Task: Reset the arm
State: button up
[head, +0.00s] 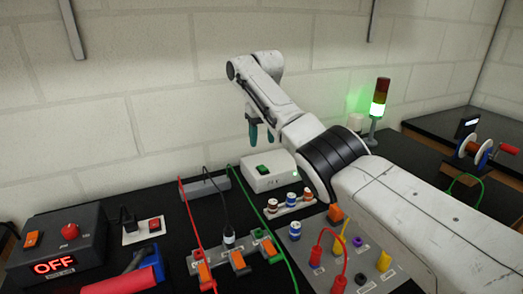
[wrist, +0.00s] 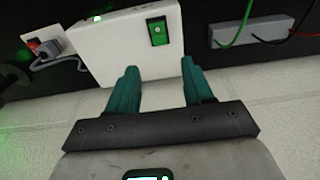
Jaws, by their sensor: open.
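My arm reaches from the right over the black bench in the head view. My gripper (head: 261,130) hangs near the wall with its teal fingers pointing down, above a white box with a green switch (head: 267,172). In the wrist view my gripper (wrist: 160,90) has its two teal fingers wide apart with nothing between them.
A black box reading OFF (head: 57,249) stands at the left. Red, black and green cables run to orange-levered connectors (head: 237,260). A grey jack panel (head: 345,255) lies below my arm. The block wall is close behind my gripper.

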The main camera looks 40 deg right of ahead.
jog(key=shift+s+r, duration=0.1)
jog(key=shift+r, duration=0.9)
